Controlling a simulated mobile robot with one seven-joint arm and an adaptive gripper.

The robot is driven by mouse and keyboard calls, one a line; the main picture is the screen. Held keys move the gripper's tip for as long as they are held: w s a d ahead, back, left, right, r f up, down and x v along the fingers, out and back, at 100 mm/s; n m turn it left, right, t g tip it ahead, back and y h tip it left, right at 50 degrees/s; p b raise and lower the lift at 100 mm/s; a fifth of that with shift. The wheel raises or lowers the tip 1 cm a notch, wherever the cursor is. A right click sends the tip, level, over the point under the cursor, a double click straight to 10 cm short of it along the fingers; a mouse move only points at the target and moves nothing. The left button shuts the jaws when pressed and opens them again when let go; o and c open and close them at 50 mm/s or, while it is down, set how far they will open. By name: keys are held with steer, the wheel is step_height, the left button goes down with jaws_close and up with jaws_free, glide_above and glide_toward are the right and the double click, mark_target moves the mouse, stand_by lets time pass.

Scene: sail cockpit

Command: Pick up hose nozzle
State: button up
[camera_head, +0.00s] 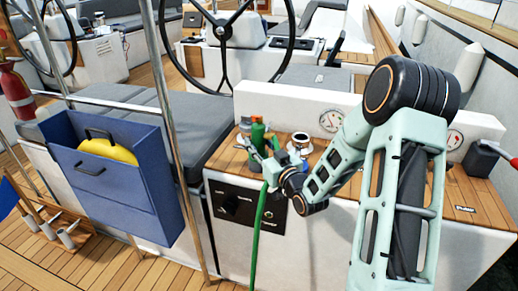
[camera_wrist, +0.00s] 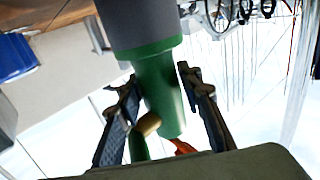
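The hose nozzle (camera_head: 257,133) is green with a grey part. In the head view it shows just above my gripper (camera_head: 266,163), over the wooden top of the white locker. A green hose (camera_head: 258,235) runs down the locker front from beside my gripper. In the wrist view the nozzle (camera_wrist: 158,85) lies between my two fingers (camera_wrist: 158,95), with the grey part at the top. A brass-coloured piece (camera_wrist: 148,125) and an orange piece (camera_wrist: 183,147) show low between the fingers. The finger contact is too unclear to tell whether they grip it.
A winch (camera_head: 300,143) stands close right of the nozzle. A metal post (camera_head: 168,110) rises to the left. A blue box (camera_head: 118,165) with a yellow item hangs there. Round gauges (camera_head: 331,121) sit behind.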

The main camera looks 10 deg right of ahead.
mark_target(261, 134)
jaws_close()
steer(key=shift+r, duration=0.2)
steer(key=shift+r, duration=0.3)
steer(key=r+p, duration=0.2)
steer(key=r, duration=0.1)
steer(key=shift+s+r, duration=0.25)
steer(key=shift+s, duration=0.15)
steer(key=s+r+p, duration=0.1)
steer(key=s+r, duration=0.1)
steer(key=s+r+p, duration=0.1)
steer(key=r+p, duration=0.1)
steer(key=shift+s+r, duration=0.4)
steer(key=s+p, duration=0.1)
steer(key=s+r+p, duration=0.1)
steer(key=s, duration=0.1)
steer(key=s+r+p, duration=0.1)
steer(key=s, duration=0.1)
steer(key=shift+r+p, duration=0.25)
steer(key=shift+p, duration=0.1)
